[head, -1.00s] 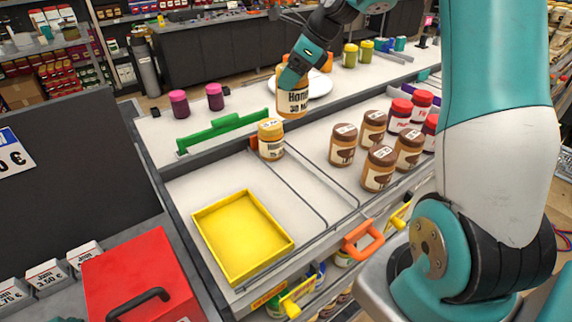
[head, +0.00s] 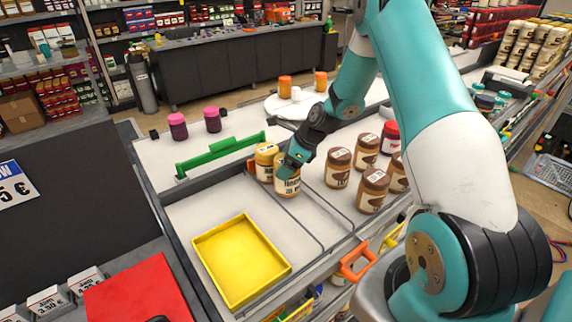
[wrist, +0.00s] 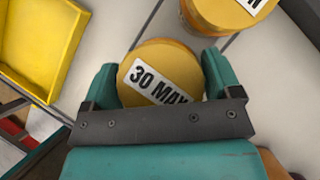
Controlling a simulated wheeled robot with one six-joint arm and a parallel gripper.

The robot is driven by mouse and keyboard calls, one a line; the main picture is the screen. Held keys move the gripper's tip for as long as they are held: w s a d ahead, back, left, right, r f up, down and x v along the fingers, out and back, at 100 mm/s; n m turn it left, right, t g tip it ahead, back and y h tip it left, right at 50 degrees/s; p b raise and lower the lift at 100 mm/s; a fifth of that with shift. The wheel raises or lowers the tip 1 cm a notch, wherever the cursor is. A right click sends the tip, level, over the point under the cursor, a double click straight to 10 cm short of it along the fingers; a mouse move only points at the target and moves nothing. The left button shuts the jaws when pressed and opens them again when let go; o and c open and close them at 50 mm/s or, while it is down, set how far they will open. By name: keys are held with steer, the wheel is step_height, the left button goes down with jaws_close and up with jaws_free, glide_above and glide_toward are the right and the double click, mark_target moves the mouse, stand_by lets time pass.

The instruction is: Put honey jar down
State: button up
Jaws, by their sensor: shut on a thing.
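My gripper (head: 292,163) is shut on a honey jar (head: 287,183) with a yellow lid and a pale label. In the wrist view the held jar's yellow lid (wrist: 160,72), marked "30 MAY", sits between the two teal fingers of my gripper (wrist: 161,85). The jar looks upright, low at the white counter surface; I cannot tell whether its base touches. A second honey jar (head: 265,158) stands just behind and left of it, and its lid also shows in the wrist view (wrist: 222,12).
Several brown-lidded jars (head: 339,165) stand to the right, with a red-lidded jar (head: 390,136). A yellow tray (head: 241,262) lies at the front left. Counter between tray and honey jars is clear.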

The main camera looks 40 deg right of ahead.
steer(key=shift+f, duration=0.75)
steer(key=o, duration=1)
steer(key=shift+f, duration=0.1)
steer(key=shift+o, duration=0.2)
steer(key=a+b+v, duration=0.1)
steer(key=b+v, duration=0.2)
steer(key=v, duration=0.9)
steer(key=s+a+r+n+g, duration=0.1)
steer(key=s+a+r+n, duration=0.25)
steer(key=a+n, duration=0.45)
steer(key=s+a+r+n+g, duration=0.1)
steer(key=s+a+r+n, duration=0.2)
steer(key=a+r+n, duration=0.35)
steer(key=s+a+r+n+g, duration=0.1)
steer(key=s+a+n, duration=0.5)
steer(key=s+n, duration=0.3)
steer(key=s+a+r+n+g, duration=0.1)
steer(key=s+a+n, duration=0.6)
steer(key=s+n, duration=0.3)
steer(key=shift+r+g+h, duration=0.3)
